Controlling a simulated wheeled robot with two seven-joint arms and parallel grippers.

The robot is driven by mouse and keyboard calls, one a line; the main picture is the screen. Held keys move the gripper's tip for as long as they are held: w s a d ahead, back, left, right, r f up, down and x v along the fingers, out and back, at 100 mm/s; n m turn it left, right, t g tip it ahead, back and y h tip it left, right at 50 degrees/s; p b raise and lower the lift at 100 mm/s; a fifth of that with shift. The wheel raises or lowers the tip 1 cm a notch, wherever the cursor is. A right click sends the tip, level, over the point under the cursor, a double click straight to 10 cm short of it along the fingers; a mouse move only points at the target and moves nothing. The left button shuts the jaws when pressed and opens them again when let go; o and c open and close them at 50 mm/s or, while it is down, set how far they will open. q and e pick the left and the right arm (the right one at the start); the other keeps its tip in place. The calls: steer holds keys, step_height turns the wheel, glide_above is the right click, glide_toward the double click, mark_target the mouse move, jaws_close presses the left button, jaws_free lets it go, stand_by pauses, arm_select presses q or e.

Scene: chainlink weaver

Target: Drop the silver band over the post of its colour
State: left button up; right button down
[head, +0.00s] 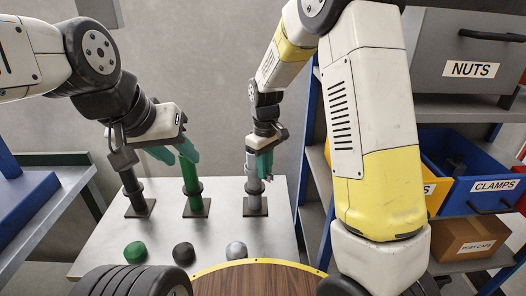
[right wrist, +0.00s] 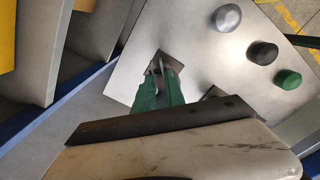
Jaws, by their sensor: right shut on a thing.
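The silver post (head: 253,186) stands upright on a square dark base at the right of the pale table; its base (right wrist: 166,62) shows in the right wrist view. My right gripper (head: 261,166) is directly over this post, its green fingers (right wrist: 158,88) shut on the silver band. The fingers hide most of the band, and I cannot tell whether it is around the post top or just above it. The green post (head: 190,176) stands in the middle and the black post (head: 134,188) at the left. My left gripper (head: 176,151) is open beside the green post's top.
Green (head: 135,252), black (head: 183,253) and silver (head: 236,250) knobs sit along the table's near edge (head: 210,239). A shelf at the right holds a blue clamps bin (head: 480,188) and a cardboard box (head: 465,240). A round wooden top (head: 255,280) is nearest.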

step_height(320, 180, down, 4)
steer(key=shift+f, duration=0.1)
steer(key=shift+s+d+f, duration=0.1)
steer(key=shift+s+f, duration=0.1)
steer(key=shift+f, duration=0.25)
steer(key=shift+s+d+f, duration=0.1)
steer(key=shift+s+f, duration=0.1)
steer(key=shift+f, duration=0.2)
steer(key=c, duration=1.3)
jaws_free()
steer(key=shift+w+r, duration=0.1)
steer(key=shift+r, duration=0.05)
steer(key=r, duration=0.9)
steer(key=shift+w+a+r, duration=0.15)
steer(key=shift+w+a, duration=0.05)
steer(key=shift+w, duration=0.1)
